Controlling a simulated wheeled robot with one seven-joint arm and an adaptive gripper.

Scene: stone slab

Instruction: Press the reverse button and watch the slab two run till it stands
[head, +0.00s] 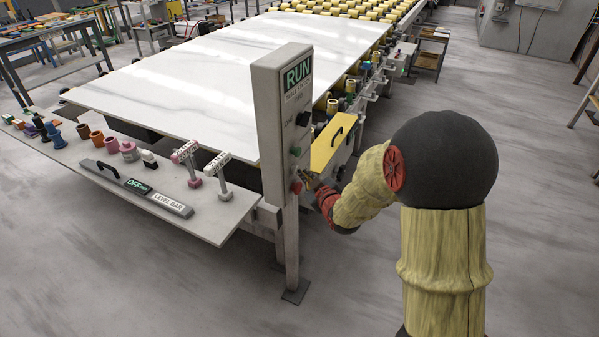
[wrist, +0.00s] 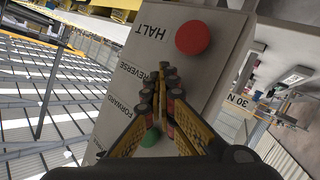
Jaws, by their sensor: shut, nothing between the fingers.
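A large white veined slab (head: 190,62) lies flat on the roller table. A grey control post (head: 272,110) stands at the table's near right corner, with a green RUN display (head: 298,76) on top. In the wrist view its panel (wrist: 187,77) carries a red HALT button (wrist: 193,37), the labels REVERSE and FORWARD, and a green button (wrist: 150,137) beside FORWARD. My gripper (wrist: 169,72) is shut and empty, its fingertips over the panel beside the REVERSE label. They hide the reverse button; I cannot tell whether they touch it. In the head view my gripper (head: 310,183) is at the post's side.
A side shelf (head: 215,218) at front left holds several small coloured parts and a level bar (head: 168,204). Yellow rollers (head: 350,8) show beyond the slab. The floor at right is clear.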

